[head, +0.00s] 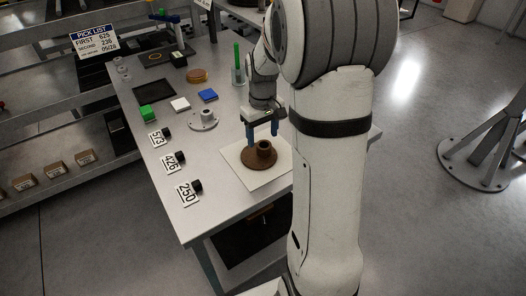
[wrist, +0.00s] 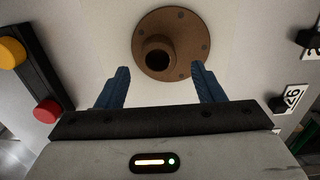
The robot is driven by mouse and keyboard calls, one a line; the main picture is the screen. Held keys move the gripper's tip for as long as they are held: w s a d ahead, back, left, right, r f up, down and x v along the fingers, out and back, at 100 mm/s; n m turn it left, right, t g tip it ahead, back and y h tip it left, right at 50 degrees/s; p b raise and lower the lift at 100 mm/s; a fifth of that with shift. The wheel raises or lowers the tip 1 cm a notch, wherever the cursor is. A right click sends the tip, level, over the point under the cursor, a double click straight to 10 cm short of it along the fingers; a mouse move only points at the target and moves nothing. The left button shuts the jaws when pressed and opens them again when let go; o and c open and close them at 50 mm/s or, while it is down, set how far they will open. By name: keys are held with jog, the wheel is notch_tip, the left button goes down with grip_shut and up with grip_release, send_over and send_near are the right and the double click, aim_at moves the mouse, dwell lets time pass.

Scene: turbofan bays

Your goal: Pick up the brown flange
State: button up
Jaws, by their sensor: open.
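The brown flange (head: 258,157) lies flat on a white sheet (head: 243,176) on the grey table, its round collar pointing up. In the wrist view the flange (wrist: 188,42) sits at the top middle, beyond the fingertips, with bolt holes in its disc. My gripper (head: 262,139) has two blue fingers pointing down just above and behind the flange in the head view. In the wrist view my gripper (wrist: 160,72) is open and empty, and the flange's collar lies roughly in line with the gap between the fingers.
A grey flange (head: 203,120) stands left of the sheet. Number cards (head: 187,192) with black holders line the table's left side. A green block (head: 148,113), a blue block (head: 208,95) and a white block (head: 180,104) lie farther back. A pick list sign (head: 93,40) stands behind.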

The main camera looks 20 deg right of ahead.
aim_at(264, 144)
notch_tip(264, 144, down, 5)
jog(key=shift+d+r, duration=0.15)
jog(key=shift+r, duration=0.05)
jog(key=shift+r, duration=0.1)
grip_shut()
dwell(0.5)
